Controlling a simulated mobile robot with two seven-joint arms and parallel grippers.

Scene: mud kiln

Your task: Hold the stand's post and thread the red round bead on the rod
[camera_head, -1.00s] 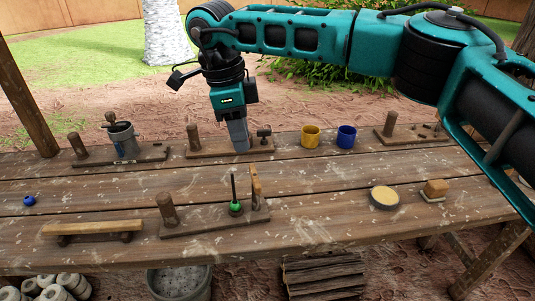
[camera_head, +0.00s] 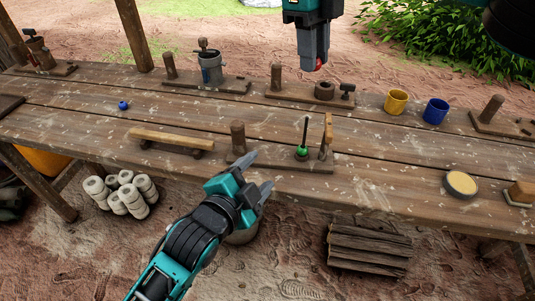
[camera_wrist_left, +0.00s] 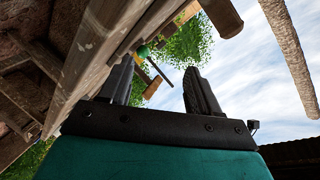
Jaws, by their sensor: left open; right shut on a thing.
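The stand (camera_head: 285,165) lies near the table's front edge. It has a thick wooden post (camera_head: 238,138) on its left and a thin dark upright rod (camera_head: 306,130). A green bead (camera_head: 302,152) sits low on the rod; it also shows in the left wrist view (camera_wrist_left: 142,51). My left gripper (camera_head: 263,170) is open and empty, in front of the stand and just right of the post's base, not around the post. My right gripper (camera_head: 314,66) is shut on the red bead (camera_head: 319,67), high above the back of the table; the fingers hide most of the bead.
An upright wooden piece (camera_head: 327,136) stands on the stand right of the rod. A wooden handle-like bar (camera_head: 172,138) lies to the left. A blue bead (camera_head: 123,105) is further left. Yellow (camera_head: 396,101) and blue (camera_head: 435,111) cups stand right. Another stand (camera_head: 290,95) is at the back.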

